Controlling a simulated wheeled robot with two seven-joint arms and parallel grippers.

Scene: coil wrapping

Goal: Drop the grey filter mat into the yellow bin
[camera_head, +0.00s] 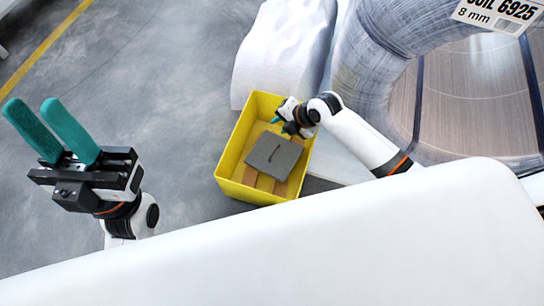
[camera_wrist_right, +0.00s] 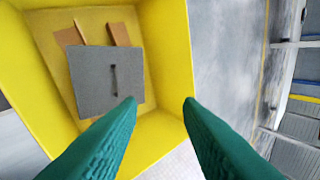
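The grey filter mat (camera_head: 273,155) is a flat dark square with a short slit or handle. It is inside the yellow bin (camera_head: 234,158), over brown pieces; the right wrist view also shows the mat (camera_wrist_right: 95,80) within the walls of the bin (camera_wrist_right: 175,45). I cannot tell whether it lies fully flat. My right gripper (camera_wrist_right: 160,101) is open and empty above the bin, its green fingers apart with the mat clear of them. In the head view my right gripper (camera_head: 279,124) is at the bin's upper right side. My left gripper (camera_head: 32,104) is open and empty, far left of the bin.
Brown pieces (camera_wrist_right: 119,34) lie in the bin under the mat. A white wrapped block (camera_head: 283,50) stands behind the bin, and a large film-wrapped coil (camera_head: 365,75) stands to the right. Grey floor (camera_head: 180,90) is free between my left gripper and the bin.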

